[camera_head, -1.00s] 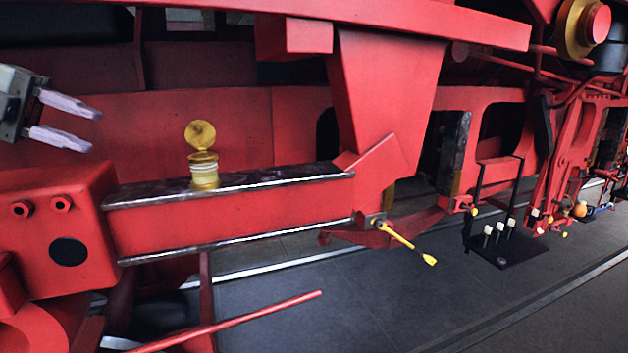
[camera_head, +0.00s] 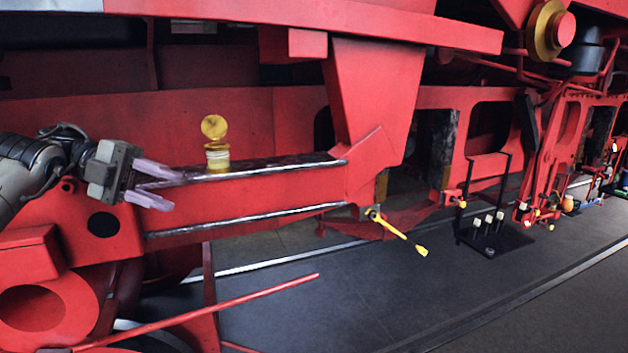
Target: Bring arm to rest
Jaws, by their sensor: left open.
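My left gripper (camera_head: 156,185) comes in from the left, in front of the red locomotive frame. Its two pale fingers are apart and point right, with nothing between them. It is at the left end of the red beam (camera_head: 250,187), left of and lower in the picture than the yellow cup with its round lid raised (camera_head: 217,158). The cup stands upright on top of the beam, apart from the fingers. Whether the fingers touch the beam I cannot tell. My right gripper is not in view.
A yellow-handled lever (camera_head: 405,237) sticks out below the beam's right end. A black rack (camera_head: 494,240) with several light-tipped pieces stands on the dark floor at the right. A thin red rod (camera_head: 240,300) slants across the lower left. The floor in the lower middle is clear.

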